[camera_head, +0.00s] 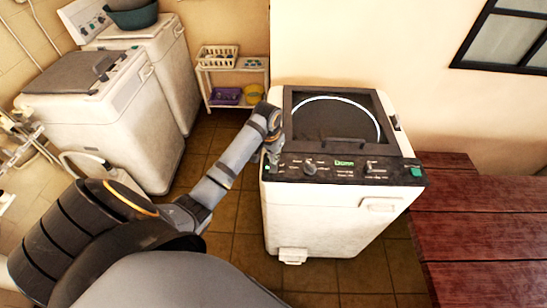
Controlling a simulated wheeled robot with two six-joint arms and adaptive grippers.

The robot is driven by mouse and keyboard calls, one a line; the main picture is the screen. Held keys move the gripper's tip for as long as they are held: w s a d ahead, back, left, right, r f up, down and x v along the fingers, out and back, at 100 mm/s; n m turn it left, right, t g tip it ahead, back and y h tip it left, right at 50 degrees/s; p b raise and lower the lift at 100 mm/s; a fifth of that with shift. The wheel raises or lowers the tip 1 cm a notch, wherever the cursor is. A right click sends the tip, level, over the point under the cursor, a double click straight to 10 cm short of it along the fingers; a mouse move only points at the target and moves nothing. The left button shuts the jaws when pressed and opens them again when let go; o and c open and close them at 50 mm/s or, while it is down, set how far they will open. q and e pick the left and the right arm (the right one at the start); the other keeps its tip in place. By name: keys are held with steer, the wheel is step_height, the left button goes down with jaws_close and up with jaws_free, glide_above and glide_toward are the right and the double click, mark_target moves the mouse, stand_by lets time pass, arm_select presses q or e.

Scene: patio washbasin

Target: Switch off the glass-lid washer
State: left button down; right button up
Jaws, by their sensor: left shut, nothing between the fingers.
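The glass-lid washer (325,225) stands in the middle of the view, a white top-loader with a dark-framed glass lid (335,118), which is closed. Its black control panel (320,172) runs along the front top edge. The panel has a knob (309,168), a lit green display (344,162) and a green button (415,171) at the right end. My left gripper (272,161) is shut and empty, pointing down at the left end of the panel. Its fingertips cover that corner, and I cannot tell whether they touch it. My right gripper is out of view.
Two other white washers (105,125) stand at the left, the farther one with a teal basin (132,15) on top. A small shelf (232,80) with baskets stands at the back. A red wooden table (475,225) stands close on the right. Tiled floor lies between the machines.

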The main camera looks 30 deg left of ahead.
arm_select(q)
steer(key=shift+f, duration=0.25)
steer(key=shift+r+p, duration=0.85)
steer(key=shift+r, duration=2.7)
